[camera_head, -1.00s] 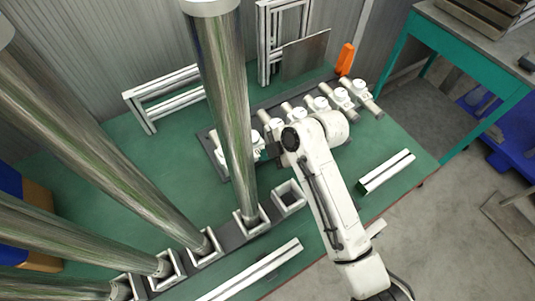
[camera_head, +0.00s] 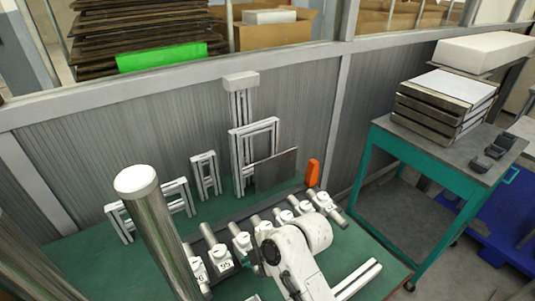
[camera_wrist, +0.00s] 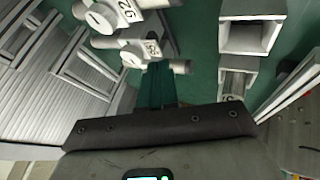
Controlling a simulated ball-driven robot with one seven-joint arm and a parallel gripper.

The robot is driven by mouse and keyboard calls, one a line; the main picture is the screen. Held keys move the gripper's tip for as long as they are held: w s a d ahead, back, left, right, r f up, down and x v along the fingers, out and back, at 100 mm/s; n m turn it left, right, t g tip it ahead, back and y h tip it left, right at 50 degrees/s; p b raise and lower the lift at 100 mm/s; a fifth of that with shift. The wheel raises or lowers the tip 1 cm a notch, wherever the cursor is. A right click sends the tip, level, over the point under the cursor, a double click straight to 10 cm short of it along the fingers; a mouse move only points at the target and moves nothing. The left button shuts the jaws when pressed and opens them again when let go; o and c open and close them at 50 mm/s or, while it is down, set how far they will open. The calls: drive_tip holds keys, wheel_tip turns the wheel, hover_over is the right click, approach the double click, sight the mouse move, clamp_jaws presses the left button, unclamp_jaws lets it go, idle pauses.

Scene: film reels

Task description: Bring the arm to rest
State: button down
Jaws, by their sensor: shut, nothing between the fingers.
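My white arm (camera_head: 297,262) reaches in from the bottom of the head view, over the green bench. Its rounded joint is beside the row of white-and-metal fittings (camera_head: 240,240). In the wrist view my dark gripper (camera_wrist: 157,84) is shut and empty, with its fingers pointing over the green bench top. Two numbered fittings (camera_wrist: 130,43) lie close by the fingers, at upper left.
A tall shiny roll (camera_head: 165,240) with a white cap stands left of the arm. A teal table (camera_head: 440,160) with stacked trays is at right. An empty square socket (camera_wrist: 250,37) shows in the wrist view.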

drive_tip(key=shift+d, duration=0.1)
drive_tip(key=s+d+m+h, duration=0.1)
drive_tip(key=s+d+m, duration=0.2)
drive_tip(key=d+m, duration=0.1)
drive_tip(key=s+d+f+m+t, duration=0.1)
drive_tip(key=s+d+m, duration=0.1)
drive_tip(key=d+m, duration=0.2)
drive_tip(key=s+d+f+m+t+h, duration=0.1)
drive_tip(key=s+d+m, duration=0.2)
drive_tip(key=d, duration=0.4)
drive_tip(key=shift+s+d+f+m+h, duration=0.1)
drive_tip(key=shift+s+d+m+h, duration=0.15)
drive_tip(key=shift+m, duration=0.55)
drive_tip(key=s+d+r+m+t+h, duration=0.15)
drive_tip(key=s+d+m+h, duration=0.35)
drive_tip(key=s+d+m, duration=0.9)
drive_tip(key=s+d+f+n+g, duration=0.2)
drive_tip(key=s+d+f+g, duration=0.1)
drive_tip(key=s, duration=0.6)
wheel_tip(320, 180, down, 3)
drive_tip(key=shift+r+g, duration=0.2)
drive_tip(key=shift+g, duration=0.65)
drive_tip(key=c, duration=1.8)
unclamp_jaws()
drive_tip(key=shift+w+d, duration=0.1)
